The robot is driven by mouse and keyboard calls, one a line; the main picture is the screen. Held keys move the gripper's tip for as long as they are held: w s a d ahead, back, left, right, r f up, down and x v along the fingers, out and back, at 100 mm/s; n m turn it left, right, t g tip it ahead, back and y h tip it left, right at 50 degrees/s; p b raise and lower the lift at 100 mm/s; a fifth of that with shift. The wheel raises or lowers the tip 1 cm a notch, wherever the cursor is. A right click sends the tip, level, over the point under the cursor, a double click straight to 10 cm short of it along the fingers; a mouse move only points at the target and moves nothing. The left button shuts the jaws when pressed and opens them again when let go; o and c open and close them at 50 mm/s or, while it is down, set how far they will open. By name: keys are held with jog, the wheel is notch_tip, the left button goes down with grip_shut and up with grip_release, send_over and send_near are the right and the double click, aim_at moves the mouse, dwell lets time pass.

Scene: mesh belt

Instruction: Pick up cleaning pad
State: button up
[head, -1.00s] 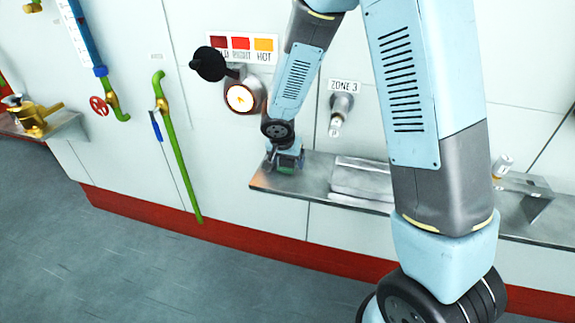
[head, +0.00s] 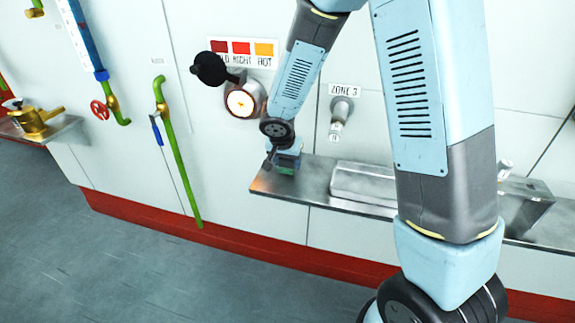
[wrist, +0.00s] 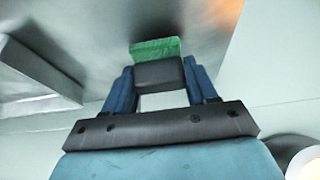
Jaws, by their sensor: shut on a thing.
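The cleaning pad shows in the wrist view as a dark grey block (wrist: 159,74) with a green face (wrist: 154,48). My gripper (wrist: 160,88) has its two blue fingers on either side of the dark block and is shut on it. In the head view my gripper (head: 284,158) is over the left end of the metal shelf (head: 310,178), and a bit of green shows under it. The pad is mostly hidden there. I cannot tell whether it touches the shelf.
A long metal box (head: 363,184) lies on the shelf right of my gripper. A metal tray (head: 530,198) is farther right, partly behind my arm. A green pipe (head: 181,165) stands to the left.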

jog(key=s+r, duration=1.1)
jog(key=s, duration=0.3)
jog(key=shift+d+r, duration=0.2)
jog(key=shift+r, duration=0.1)
jog(key=o, duration=0.4)
jog(key=shift+c, duration=1.4)
jog(key=shift+s, duration=0.1)
